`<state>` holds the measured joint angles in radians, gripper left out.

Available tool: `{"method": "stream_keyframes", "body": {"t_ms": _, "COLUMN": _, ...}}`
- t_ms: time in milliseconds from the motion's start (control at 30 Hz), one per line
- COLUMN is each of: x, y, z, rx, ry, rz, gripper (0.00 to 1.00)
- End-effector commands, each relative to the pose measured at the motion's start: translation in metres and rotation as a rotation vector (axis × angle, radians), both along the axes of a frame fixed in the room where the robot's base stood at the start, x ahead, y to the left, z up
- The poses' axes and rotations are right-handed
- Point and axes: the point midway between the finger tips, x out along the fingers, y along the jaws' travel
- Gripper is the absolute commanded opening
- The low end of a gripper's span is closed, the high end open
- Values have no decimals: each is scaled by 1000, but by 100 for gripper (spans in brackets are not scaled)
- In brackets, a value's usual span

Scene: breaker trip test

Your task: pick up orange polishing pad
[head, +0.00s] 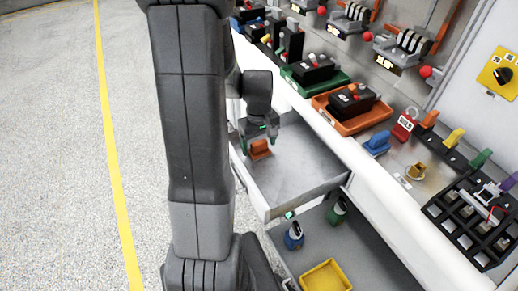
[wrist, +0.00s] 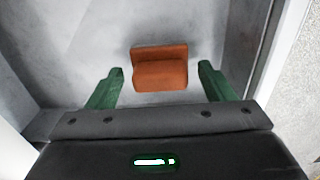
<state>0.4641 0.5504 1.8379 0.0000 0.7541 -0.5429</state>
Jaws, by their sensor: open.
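The orange polishing pad (head: 259,149) lies in an open grey drawer (head: 300,180), near the drawer's left end in the head view. In the wrist view the pad (wrist: 160,70) is a small orange block with a raised part, lying on the grey drawer floor. My gripper (wrist: 161,78) is open, with one green finger on each side of the pad. A gap shows between each finger and the pad, so neither finger touches it. In the head view my gripper (head: 262,132) hangs down just above the pad, and its fingers are partly hidden.
The drawer walls stand close around my gripper. Below is a shelf with a yellow bin (head: 326,276), a blue item (head: 293,237) and a green item (head: 337,211). The white bench above holds orange (head: 352,112) and green trays with black devices.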

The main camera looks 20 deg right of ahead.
Motion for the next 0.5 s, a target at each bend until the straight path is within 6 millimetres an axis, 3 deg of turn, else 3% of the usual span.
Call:
{"method": "stream_keyframes", "body": {"t_ms": 300, "x": 0, "y": 0, "z": -5, "rx": 0, "ry": -1, "rz": 0, "gripper": 75}}
{"method": "stream_keyframes", "body": {"t_ms": 500, "x": 0, "y": 0, "z": -5, "rx": 0, "ry": -1, "rz": 0, "gripper": 36}}
